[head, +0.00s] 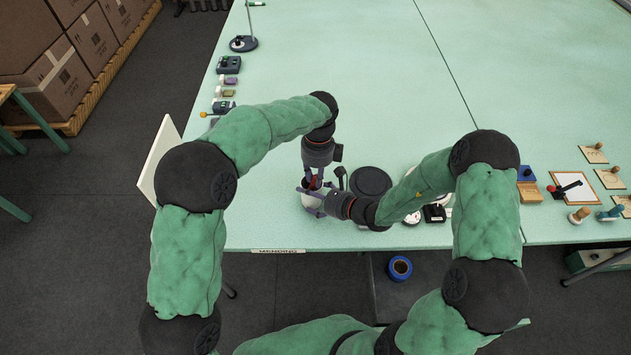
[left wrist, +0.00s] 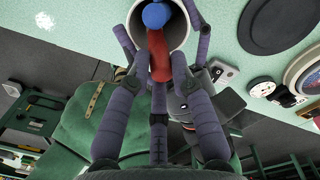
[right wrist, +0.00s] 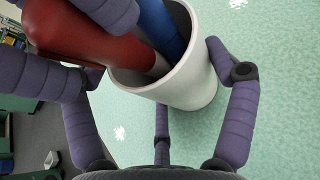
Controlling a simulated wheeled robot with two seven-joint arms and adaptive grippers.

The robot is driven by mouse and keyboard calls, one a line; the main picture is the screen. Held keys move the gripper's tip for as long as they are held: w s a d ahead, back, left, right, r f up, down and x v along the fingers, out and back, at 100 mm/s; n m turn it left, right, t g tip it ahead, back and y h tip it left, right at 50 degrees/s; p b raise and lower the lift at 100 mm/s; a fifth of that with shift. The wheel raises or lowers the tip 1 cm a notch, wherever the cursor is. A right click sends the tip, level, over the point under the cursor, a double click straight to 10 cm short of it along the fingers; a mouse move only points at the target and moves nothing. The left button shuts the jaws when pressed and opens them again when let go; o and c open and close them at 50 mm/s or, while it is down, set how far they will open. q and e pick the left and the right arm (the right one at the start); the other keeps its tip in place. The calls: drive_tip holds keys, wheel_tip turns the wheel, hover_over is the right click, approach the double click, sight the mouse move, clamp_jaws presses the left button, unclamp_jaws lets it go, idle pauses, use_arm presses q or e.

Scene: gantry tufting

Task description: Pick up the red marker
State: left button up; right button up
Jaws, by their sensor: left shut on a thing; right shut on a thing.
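The red marker (right wrist: 95,38) leans in a white cup (right wrist: 192,92) beside a blue marker (right wrist: 158,22); its lower end is inside the cup. In the left wrist view my left gripper (left wrist: 160,62) is shut on the red marker (left wrist: 159,52), with the blue marker (left wrist: 155,15) and the cup rim (left wrist: 181,38) just beyond. My right gripper (right wrist: 222,62) has its fingers around the cup and is shut on it. In the head view both grippers meet at the cup near the table's front edge, and the arms partly hide it.
A black disc (head: 370,182) lies just right of the cup. A clipboard (head: 575,190) and several stamps stand at the right. Small items line the table's left edge. The table's middle and back (head: 360,70) are clear. A blue roll (head: 400,268) sits below the front edge.

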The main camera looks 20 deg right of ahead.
sight(314, 187)
use_arm(q)
wheel_tip(314, 187, up, 7)
drive_tip(key=shift+r, duration=0.2)
use_arm(e)
drive_tip(key=shift+s+a+f, duration=0.1)
drive_tip(key=shift+s+f, duration=0.05)
drive_tip(key=shift+s, duration=0.05)
use_arm(q)
drive_tip(key=shift+r+p, duration=2.2)
drive_tip(key=shift+p, duration=0.1)
use_arm(e)
drive_tip(key=shift+w+r, duration=0.2)
drive_tip(key=shift+r, duration=2.15)
drive_tip(key=o, duration=1)
drive_tip(key=shift+d, duration=0.2)
drive_tip(key=v, duration=1.2)
drive_tip(key=shift+a, duration=0.1)
